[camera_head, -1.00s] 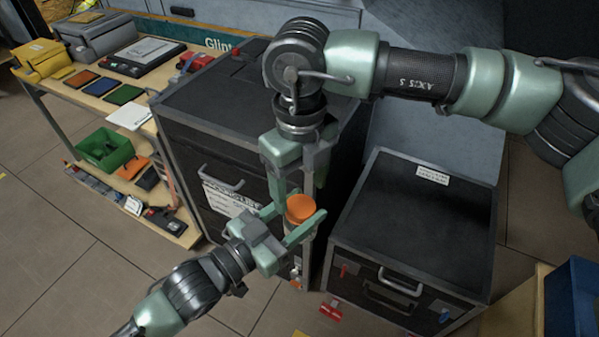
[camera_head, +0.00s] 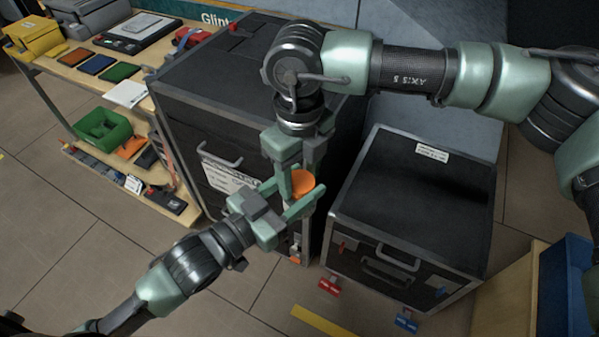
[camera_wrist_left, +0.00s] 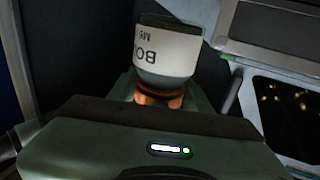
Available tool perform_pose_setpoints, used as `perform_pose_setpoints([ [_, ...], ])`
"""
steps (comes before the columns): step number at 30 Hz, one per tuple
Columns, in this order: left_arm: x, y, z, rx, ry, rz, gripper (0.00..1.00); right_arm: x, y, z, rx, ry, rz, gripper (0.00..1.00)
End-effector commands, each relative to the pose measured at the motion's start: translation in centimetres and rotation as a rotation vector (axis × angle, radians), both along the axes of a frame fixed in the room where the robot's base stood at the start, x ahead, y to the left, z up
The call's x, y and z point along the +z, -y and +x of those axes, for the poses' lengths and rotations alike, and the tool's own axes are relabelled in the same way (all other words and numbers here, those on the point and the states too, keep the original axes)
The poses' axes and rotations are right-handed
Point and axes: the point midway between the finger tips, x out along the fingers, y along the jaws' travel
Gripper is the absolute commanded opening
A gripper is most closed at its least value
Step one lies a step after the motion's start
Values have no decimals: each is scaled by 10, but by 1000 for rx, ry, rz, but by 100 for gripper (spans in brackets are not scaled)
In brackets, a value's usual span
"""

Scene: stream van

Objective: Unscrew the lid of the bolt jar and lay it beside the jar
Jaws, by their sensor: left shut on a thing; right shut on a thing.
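The bolt jar (camera_wrist_left: 165,50) shows upside down in the left wrist view, with a white label and a dark body. Its orange lid (camera_head: 302,183) faces up in the head view and is on the jar. My left gripper (camera_head: 293,198) reaches in from the lower left and is shut on the jar close under the lid. My right gripper (camera_head: 300,173) points down from above and is shut on the lid. The fingers overlap there, so the exact contacts are hard to see. In the head view the jar's body is mostly hidden behind my left gripper.
A tall black case (camera_head: 220,80) stands close behind the grippers. A lower black case (camera_head: 405,200) stands to the right. A wooden shelf (camera_head: 75,85) at the left holds a green bin (camera_head: 103,127) and coloured pads. A blue bin (camera_head: 570,290) is at the lower right.

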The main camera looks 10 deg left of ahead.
Motion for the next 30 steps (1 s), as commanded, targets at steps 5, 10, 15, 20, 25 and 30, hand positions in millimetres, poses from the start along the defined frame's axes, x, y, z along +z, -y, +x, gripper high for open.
perform_pose_setpoints([
  [5, 0, 0, 0, -1, 0, -1, 0, 0, 1, 0, 194, 0, -4, 2],
  [10, 0, 0, 0, -1, 0, -1, 0, 0, 1, 0, 226, 1, -4, 1],
  [15, 0, 0, 0, -1, -1, -1, 0, 0, 1, 1, 223, 1, -4, 60],
  [20, 0, 0, 0, 0, 0, 0, 0, 0, 1, 0, 221, 0, -4, 71],
  [25, 0, 0, 0, 0, 1, -1, 0, 0, 1, 0, 221, 0, -2, 71],
  [30, 1, 0, 0, 0, 1, -1, 0, 10, 0, 0, 220, 1, -2, 71],
])
